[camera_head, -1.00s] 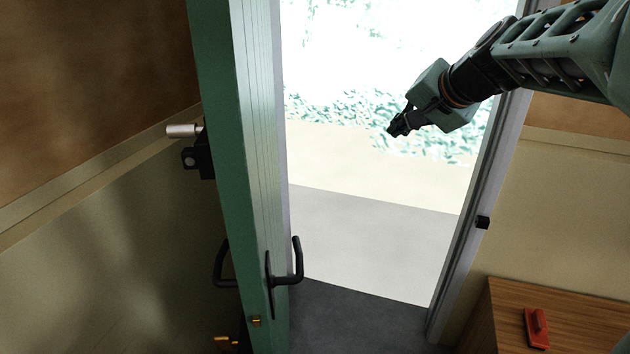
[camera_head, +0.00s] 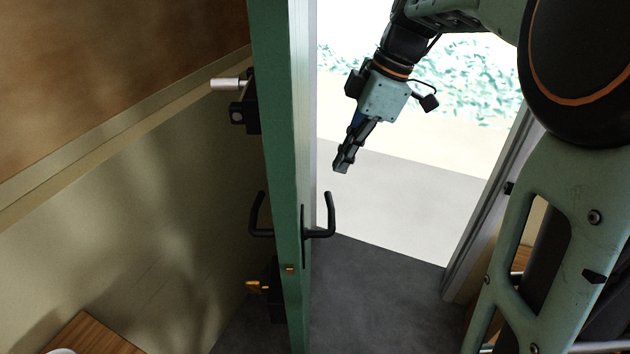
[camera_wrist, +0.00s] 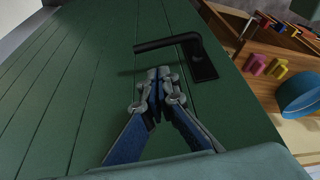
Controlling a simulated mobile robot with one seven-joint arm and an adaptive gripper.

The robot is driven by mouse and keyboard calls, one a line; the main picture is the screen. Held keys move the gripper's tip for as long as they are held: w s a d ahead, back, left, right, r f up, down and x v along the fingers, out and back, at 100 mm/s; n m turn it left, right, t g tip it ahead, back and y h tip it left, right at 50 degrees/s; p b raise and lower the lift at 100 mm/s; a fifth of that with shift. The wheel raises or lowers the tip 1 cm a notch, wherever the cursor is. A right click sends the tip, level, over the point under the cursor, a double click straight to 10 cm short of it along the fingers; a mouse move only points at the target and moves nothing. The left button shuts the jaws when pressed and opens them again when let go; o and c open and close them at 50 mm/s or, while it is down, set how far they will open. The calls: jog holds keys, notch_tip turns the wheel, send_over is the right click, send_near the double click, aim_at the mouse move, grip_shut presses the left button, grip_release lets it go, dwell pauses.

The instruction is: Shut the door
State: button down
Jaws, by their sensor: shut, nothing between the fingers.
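The green door (camera_head: 273,160) stands open, its edge toward me in the head view, left of the bright doorway. Black lever handles show on both sides of it, the right one (camera_head: 331,215) facing the opening. My gripper (camera_head: 342,168) points down in the doorway, above and slightly right of that handle, apart from it in the head view. In the wrist view the closed fingers (camera_wrist: 158,76) are over the green door face (camera_wrist: 85,75), just beside and below the black lever handle (camera_wrist: 170,42). The fingers are shut and empty. Whether they touch the door, I cannot tell.
The door frame (camera_head: 490,200) stands at the right of the opening, partly behind my arm. Dark floor (camera_head: 375,290) is clear in the doorway. A wooden surface (camera_head: 95,335) is at lower left. The wrist view shows a blue round container (camera_wrist: 300,95) and colourful items on a wooden unit.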

jog(key=x, duration=1)
jog(key=shift+s+n, duration=0.25)
jog(key=shift+n, duration=0.05)
